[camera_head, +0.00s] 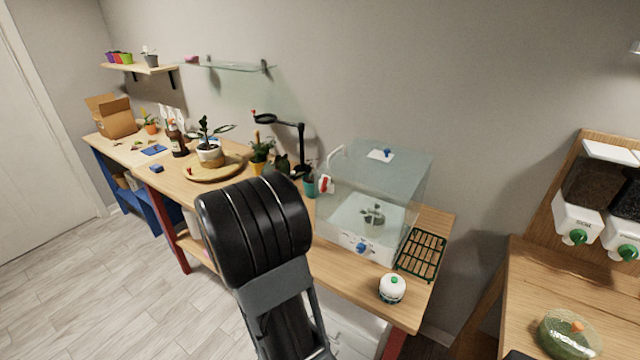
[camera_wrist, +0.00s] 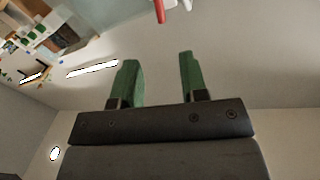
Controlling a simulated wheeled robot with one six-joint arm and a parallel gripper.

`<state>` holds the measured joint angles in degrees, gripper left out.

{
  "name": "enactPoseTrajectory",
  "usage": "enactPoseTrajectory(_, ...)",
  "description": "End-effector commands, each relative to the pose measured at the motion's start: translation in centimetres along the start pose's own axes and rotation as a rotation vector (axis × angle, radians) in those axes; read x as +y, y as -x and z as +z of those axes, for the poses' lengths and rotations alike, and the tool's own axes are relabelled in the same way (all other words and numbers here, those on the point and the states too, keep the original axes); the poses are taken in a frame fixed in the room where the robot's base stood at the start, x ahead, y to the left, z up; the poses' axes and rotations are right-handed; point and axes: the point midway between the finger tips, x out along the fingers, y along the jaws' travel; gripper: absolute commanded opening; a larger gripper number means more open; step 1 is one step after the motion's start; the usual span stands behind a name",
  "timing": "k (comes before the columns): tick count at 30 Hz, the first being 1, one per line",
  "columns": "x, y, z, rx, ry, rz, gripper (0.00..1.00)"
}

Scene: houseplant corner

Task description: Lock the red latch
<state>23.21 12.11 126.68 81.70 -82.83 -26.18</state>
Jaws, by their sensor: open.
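The red latch (camera_head: 326,184) sits on the left side of a clear box (camera_head: 385,205) with a white base, on the wooden bench. It is small, and I cannot tell its exact position. A white handle-like bar (camera_head: 335,158) rises just above it. In the wrist view my gripper (camera_wrist: 160,78) shows two green fingers set apart with nothing between them. A red strip (camera_wrist: 159,10) shows at the top edge there; I cannot tell what it is. In the head view my dark arm stands left of the box, and the gripper itself is not visible.
A black lamp (camera_head: 300,135) and several potted plants stand left of the box. A green rack (camera_head: 422,254) and a white jar (camera_head: 392,289) lie to its right and front. A glass shelf (camera_head: 228,66) is on the wall. The floor at left is clear.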

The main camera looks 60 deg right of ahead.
Motion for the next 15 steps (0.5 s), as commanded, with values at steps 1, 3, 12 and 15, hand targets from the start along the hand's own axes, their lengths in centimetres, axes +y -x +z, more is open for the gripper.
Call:
enactPoseTrajectory(1,0.1,-0.9,-0.2,0.001,0.002,0.005,0.40)
enactPoseTrajectory(3,0.1,-2.2,-0.2,0.002,0.001,0.006,0.40)
enactPoseTrajectory(12,0.0,-8.0,-0.2,0.000,0.000,0.003,0.40)
enactPoseTrajectory(15,0.0,-9.4,-0.1,0.000,0.000,0.001,0.40)
